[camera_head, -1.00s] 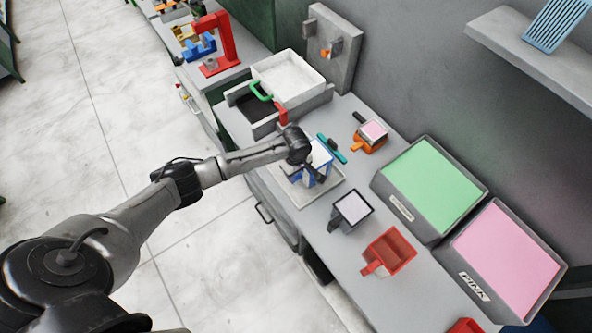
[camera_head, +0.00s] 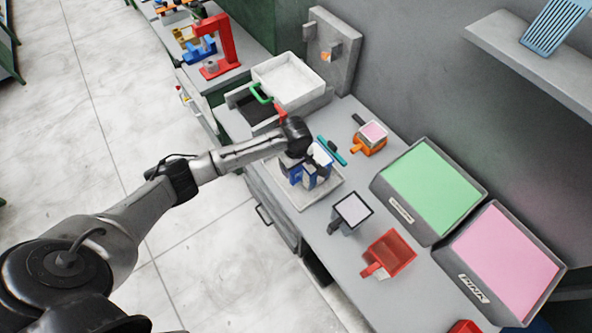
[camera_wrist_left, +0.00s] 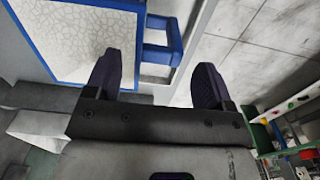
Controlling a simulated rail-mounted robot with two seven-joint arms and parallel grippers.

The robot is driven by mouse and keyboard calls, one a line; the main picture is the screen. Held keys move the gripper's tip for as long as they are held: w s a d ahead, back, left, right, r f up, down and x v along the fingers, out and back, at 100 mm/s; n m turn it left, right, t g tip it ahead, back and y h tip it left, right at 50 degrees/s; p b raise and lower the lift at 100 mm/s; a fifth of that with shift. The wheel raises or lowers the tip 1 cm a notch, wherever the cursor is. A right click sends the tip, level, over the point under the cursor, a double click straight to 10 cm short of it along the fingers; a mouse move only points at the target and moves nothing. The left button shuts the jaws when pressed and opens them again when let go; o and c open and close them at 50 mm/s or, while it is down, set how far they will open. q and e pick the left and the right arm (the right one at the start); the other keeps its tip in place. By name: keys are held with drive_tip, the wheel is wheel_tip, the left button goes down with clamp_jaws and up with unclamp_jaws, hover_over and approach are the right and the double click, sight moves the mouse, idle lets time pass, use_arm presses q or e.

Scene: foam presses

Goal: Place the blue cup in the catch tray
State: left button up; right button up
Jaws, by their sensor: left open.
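The blue cup (camera_head: 310,180), filled with a white, flat-topped material, stands in the shallow grey catch tray (camera_head: 322,194) on the bench. My left gripper (camera_head: 303,168) is open beside the cup and partly covers it in the head view. In the left wrist view, the cup's white top and blue rim (camera_wrist_left: 40,45) fill the upper left. Its blue handle (camera_wrist_left: 163,40) shows beyond and between the spread fingertips (camera_wrist_left: 156,75), apart from them. My right gripper is not in view.
A teal tool (camera_head: 332,150) lies right behind the tray. An orange cup (camera_head: 369,141), a dark cup (camera_head: 350,212) and a red cup (camera_head: 390,252) stand nearby. Green (camera_head: 432,188) and pink (camera_head: 505,262) bins line the wall. A white basin (camera_head: 288,80) is farther back.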

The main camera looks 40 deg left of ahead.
use_arm(q)
wheel_tip(320, 180, up, 6)
drive_tip(key=shift+r, duration=0.25)
drive_tip(key=s+d+f+m+t+h, duration=0.1)
drive_tip(key=s+d+f+m, duration=0.2)
drive_tip(key=s+d+m, duration=0.3)
drive_tip(key=s+d+f+m+t+h, duration=0.1)
drive_tip(key=s+d+f+m, duration=0.4)
drive_tip(key=s, duration=0.4)
drive_tip(key=s+r+m+y, duration=0.1)
drive_tip(key=s+r+m, duration=0.1)
drive_tip(key=s, duration=0.5)
drive_tip(key=s+a+r+m+t, duration=0.1)
drive_tip(key=s+r+m, duration=0.2)
drive_tip(key=s, duration=0.5)
drive_tip(key=shift+m+t+y, duration=0.3)
drive_tip(key=shift+m+y, duration=0.1)
drive_tip(key=shift+m, duration=0.3)
